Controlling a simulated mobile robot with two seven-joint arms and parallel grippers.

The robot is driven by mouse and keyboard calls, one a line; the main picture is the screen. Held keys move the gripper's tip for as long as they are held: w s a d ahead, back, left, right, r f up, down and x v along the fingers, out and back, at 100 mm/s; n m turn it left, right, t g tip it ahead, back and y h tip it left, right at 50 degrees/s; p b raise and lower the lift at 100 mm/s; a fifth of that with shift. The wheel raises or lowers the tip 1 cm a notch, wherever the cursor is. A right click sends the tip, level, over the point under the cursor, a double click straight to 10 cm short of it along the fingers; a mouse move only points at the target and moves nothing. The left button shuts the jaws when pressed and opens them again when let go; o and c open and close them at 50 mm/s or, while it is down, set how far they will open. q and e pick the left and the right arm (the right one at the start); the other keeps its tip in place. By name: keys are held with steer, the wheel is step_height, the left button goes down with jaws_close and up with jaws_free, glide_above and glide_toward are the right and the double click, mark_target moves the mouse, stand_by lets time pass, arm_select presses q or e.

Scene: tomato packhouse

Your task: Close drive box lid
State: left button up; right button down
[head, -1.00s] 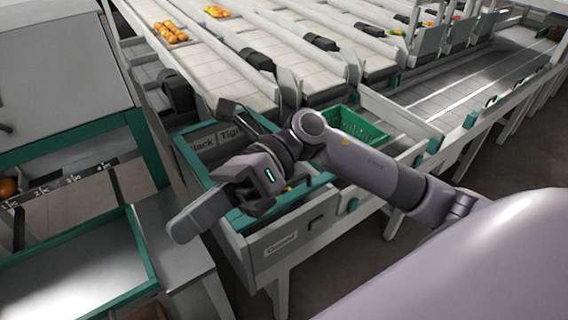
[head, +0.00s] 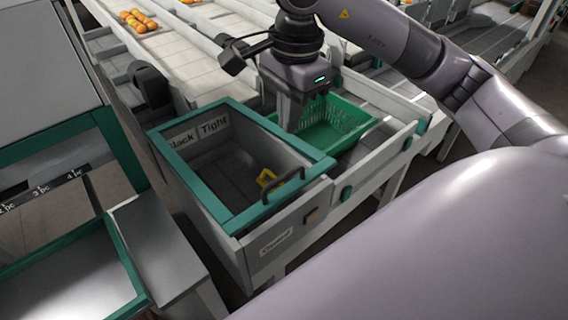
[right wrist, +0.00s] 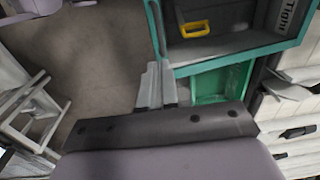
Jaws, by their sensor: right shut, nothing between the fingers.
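Inside show a yellow lever (head: 266,178) and "Slack" and "Tight" labels; the lever also shows in the right wrist view (right wrist: 198,29). My right gripper (head: 289,124) is shut and empty, pointing down beyond the box's far right side, apart from the handle. My left gripper is out of view.
A green basket (head: 350,122) is just right of my right gripper; it also shows in the wrist view (right wrist: 222,83). Conveyor lanes (head: 185,62) lie behind, with tomatoes (head: 137,20) at the far left. A teal-edged tray (head: 125,262) is at the left front.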

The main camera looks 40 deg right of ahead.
mark_target(284, 175)
steer(key=f, duration=0.8)
steer(key=w+f, duration=0.1)
steer(key=f, duration=0.3)
steer(key=shift+a, duration=0.1)
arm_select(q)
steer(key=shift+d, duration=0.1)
